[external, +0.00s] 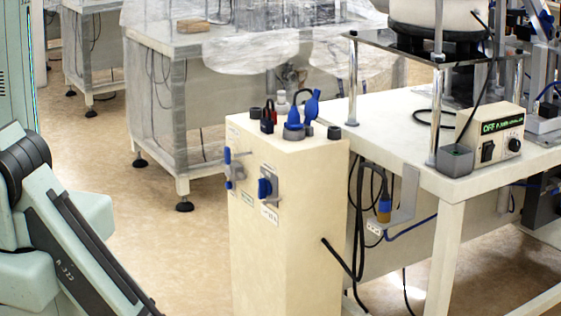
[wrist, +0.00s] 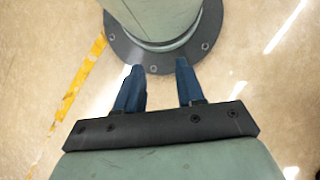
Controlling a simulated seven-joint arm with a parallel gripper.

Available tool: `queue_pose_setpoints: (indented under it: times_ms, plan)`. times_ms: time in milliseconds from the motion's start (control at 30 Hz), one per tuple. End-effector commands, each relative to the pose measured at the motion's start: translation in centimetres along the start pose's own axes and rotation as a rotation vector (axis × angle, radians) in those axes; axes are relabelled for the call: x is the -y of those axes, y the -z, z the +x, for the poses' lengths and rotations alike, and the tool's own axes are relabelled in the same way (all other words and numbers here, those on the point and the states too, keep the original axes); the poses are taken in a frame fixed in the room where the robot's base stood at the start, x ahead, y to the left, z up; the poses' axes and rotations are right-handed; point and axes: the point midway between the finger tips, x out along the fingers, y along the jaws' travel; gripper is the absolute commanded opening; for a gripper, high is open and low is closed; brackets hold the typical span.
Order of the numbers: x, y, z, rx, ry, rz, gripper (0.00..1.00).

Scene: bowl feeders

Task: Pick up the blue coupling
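My gripper (wrist: 160,68) shows only in the wrist view. Its two blue fingers are apart with nothing between them. It points at the floor beside my round base, and no coupling is in that view.
A red and black fitting (external: 267,121) and a black cap (external: 334,132) share the cabinet top. A blue knob (external: 265,188) sticks out from its front. The white table (external: 400,160) with a control box (external: 490,134) stands close at the right. Floor is open left of the cabinet.

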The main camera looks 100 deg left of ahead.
Motion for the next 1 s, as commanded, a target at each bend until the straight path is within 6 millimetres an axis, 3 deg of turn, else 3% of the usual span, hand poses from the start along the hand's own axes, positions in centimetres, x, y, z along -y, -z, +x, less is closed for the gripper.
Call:
queue_pose_setpoints:
  times_ms: [233,667,767,1000]
  plan:
    - [0.0,0.0,0.0,0.0,0.0,0.0,0.62]
    - [0.9,0.0,0.0,-0.001,-0.025,-0.038,0.63]
    - [2.1,0.8,-1.1,-0.024,-0.054,-0.083,0.63]
    - [6.8,4.6,-6.5,-0.141,-0.12,-0.21,0.63]
